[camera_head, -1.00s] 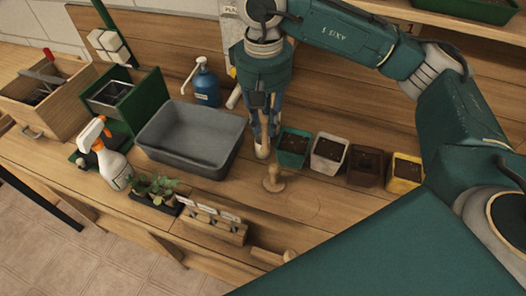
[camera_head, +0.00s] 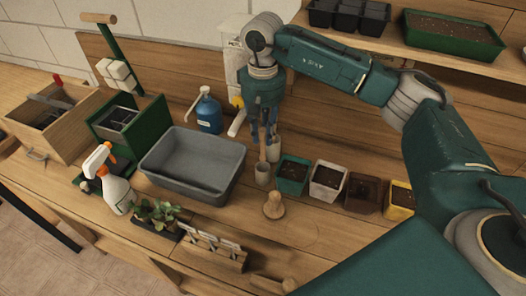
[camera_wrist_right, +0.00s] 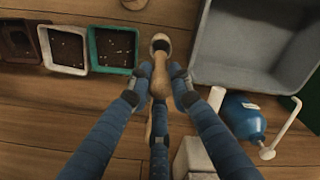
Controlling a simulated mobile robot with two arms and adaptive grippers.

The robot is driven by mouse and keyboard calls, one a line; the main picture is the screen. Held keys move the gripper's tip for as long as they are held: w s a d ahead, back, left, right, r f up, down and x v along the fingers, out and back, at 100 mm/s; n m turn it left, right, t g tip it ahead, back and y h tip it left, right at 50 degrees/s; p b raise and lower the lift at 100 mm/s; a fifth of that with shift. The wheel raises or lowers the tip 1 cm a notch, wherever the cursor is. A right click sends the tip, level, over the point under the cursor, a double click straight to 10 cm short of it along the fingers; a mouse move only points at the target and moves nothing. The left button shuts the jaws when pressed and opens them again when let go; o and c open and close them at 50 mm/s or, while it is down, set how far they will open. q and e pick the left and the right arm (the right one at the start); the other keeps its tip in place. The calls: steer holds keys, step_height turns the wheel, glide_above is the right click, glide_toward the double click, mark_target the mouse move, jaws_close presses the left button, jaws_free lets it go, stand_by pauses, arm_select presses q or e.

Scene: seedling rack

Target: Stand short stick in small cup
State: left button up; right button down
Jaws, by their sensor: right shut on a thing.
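My right gripper (camera_head: 266,136) points down over the back of the bench. It is shut on a wooden stick (camera_wrist_right: 160,78), which also shows in the head view (camera_head: 262,146). The stick's lower end is at the mouth of a small pale cup (camera_head: 262,174). Whether the end is inside the cup or just above it I cannot tell. The cup's round opening shows in the wrist view (camera_wrist_right: 160,43), just beyond the stick. A second pale container (camera_head: 273,149) stands behind, partly hidden by the fingers. My left gripper is not in view.
A grey tub (camera_head: 192,166) stands left of the cup, and a teal pot (camera_head: 291,177) stands close on its right in a row of pots. A wooden knob-shaped tool (camera_head: 273,206) stands in front. A blue bottle (camera_head: 209,112) is behind the tub.

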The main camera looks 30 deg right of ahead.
mark_target(263, 155)
step_height(263, 155, down, 5)
steer(key=shift+r+p, duration=0.2)
steer(key=shift+p, duration=0.35)
step_height(263, 155, down, 4)
steer(key=shift+r+p, duration=0.1)
steer(key=shift+p, duration=0.5)
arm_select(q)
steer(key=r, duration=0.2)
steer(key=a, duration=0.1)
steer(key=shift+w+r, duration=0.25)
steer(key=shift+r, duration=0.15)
arm_select(e)
steer(key=shift+f, duration=0.3)
steer(key=c, duration=1.6)
jaws_free()
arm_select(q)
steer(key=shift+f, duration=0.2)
arm_select(e)
steer(key=shift+o, duration=0.2)
steer(key=shift+r, duration=0.1)
